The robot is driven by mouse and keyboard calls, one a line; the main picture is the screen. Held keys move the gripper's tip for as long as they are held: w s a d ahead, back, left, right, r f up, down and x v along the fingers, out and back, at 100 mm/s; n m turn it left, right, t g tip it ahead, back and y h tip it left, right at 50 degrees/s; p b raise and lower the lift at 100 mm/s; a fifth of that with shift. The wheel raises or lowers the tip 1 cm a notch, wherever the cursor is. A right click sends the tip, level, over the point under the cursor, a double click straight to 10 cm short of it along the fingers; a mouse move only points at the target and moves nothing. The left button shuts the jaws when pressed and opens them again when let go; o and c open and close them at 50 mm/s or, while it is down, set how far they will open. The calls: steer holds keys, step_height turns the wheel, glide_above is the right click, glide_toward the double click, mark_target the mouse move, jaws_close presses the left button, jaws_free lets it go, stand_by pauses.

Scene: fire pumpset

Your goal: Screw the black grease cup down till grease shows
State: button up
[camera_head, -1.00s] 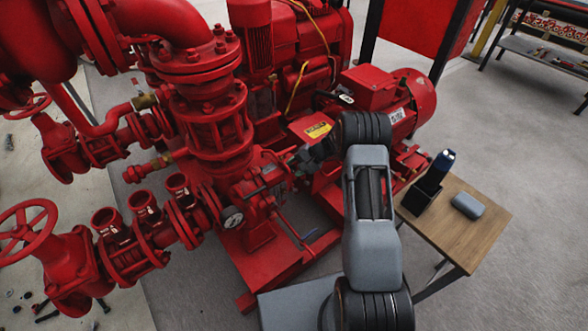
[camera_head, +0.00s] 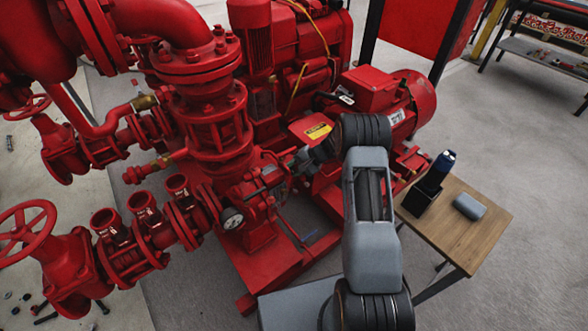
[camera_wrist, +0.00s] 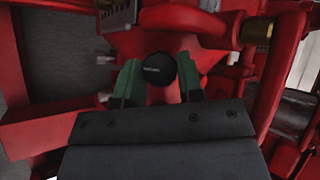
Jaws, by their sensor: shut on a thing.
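The black grease cup (camera_wrist: 157,69) shows in the wrist view as a round black cap with small pale lettering, against the red pump casing. My gripper (camera_wrist: 158,80) has its two green-lined fingers on either side of the cap, and is shut on it. No grease can be made out around the cup. In the head view my arm reaches to the red pump, and my gripper (camera_head: 286,172) is small and partly lost among the pump parts; the cup cannot be made out there.
A pressure gauge (camera_head: 232,218) sits on the pump front. Red pipes and valves crowd the left, and a red motor (camera_head: 408,105) stands behind my arm. A small wooden table (camera_head: 468,225) at right holds a black holder with a dark blue object and a grey case.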

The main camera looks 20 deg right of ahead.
steer(key=m, duration=0.1)
steer(key=m+t+y+b, duration=0.1)
steer(key=m, duration=0.1)
steer(key=m+t+b, duration=0.1)
steer(key=shift+s+d+f, duration=0.1)
steer(key=shift+s+f, duration=0.1)
steer(key=shift+f, duration=0.1)
steer(key=m+t+y+b, duration=0.1)
steer(key=m+t+b, duration=0.1)
steer(key=m, duration=0.3)
steer(key=shift+s+t, duration=0.1)
steer(key=shift+t, duration=0.6)
steer(key=shift+m, duration=0.5)
steer(key=o, duration=0.7)
steer(key=shift+c, duration=0.2)
steer(key=p+v, duration=0.3)
steer(key=v, duration=1.1)
steer(key=shift+s, duration=0.15)
steer(key=shift+f, duration=0.1)
